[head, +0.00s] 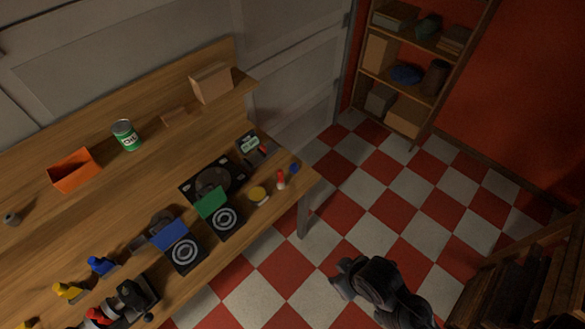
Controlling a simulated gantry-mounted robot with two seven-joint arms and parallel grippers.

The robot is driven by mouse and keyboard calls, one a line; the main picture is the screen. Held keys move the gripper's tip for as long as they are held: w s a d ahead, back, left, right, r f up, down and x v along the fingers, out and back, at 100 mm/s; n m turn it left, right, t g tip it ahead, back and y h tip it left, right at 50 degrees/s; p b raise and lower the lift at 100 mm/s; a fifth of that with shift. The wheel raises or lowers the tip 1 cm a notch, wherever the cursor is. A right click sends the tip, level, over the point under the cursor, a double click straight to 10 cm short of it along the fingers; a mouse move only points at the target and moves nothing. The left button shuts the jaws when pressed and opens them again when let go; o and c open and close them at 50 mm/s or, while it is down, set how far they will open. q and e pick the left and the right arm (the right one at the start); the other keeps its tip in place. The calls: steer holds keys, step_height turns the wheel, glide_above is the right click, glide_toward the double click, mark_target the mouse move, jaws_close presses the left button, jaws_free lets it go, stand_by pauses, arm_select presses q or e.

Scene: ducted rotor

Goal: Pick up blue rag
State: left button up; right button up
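A rounded, crumpled-looking blue item (406,74) lies on the middle shelf of the wooden shelf unit at the upper right. It may be the blue rag, but it is too small to be sure. A flat blue square piece (169,235) is on the workbench, by a dark square with rings. My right gripper (340,278) is black and hangs over the checkered floor at the lower middle, well apart from the shelf and empty as far as I can see. Its finger gap is too dark to make out. My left gripper is not clearly in view.
The wooden workbench (50,228) holds an orange bin (74,172), a green can (126,135), a green square piece (211,201) and several small parts. The checkered floor (390,195) between bench and shelf unit (444,97) is clear. Dark wooden furniture (530,270) stands at the lower right.

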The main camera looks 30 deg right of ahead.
arm_select(q)
steer(key=shift+o, duration=0.4)
steer(key=o, duration=1)
steer(key=shift+d, duration=0.1)
steer(key=shift+c, duration=0.2)
